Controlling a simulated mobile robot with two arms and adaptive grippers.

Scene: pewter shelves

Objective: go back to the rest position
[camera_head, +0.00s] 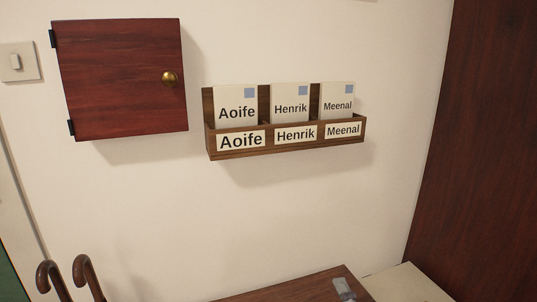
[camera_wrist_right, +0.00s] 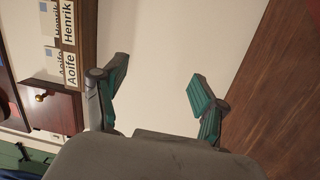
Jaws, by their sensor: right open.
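My right gripper (camera_wrist_right: 158,72) is open in the right wrist view, with two teal-padded fingers spread apart and nothing between them. It is clear of the wall rack, which shows beyond it at the upper left of that view. My left gripper is in neither view. In the head view, the wooden wall rack (camera_head: 246,153) holds three upright letters side by side. The Aoife letter (camera_head: 236,98) is above the Aoife label, the Henrik letter (camera_head: 290,97) above the Henrik label, and the Meenal letter (camera_head: 338,95) above the Meenal label.
A shut red-brown wall cabinet (camera_head: 120,80) with a brass knob hangs left of the rack. Two curved cane handles (camera_head: 83,270) stand at the lower left. A wooden tabletop (camera_head: 285,288) shows at the bottom, and a dark wood panel (camera_head: 485,150) rises on the right.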

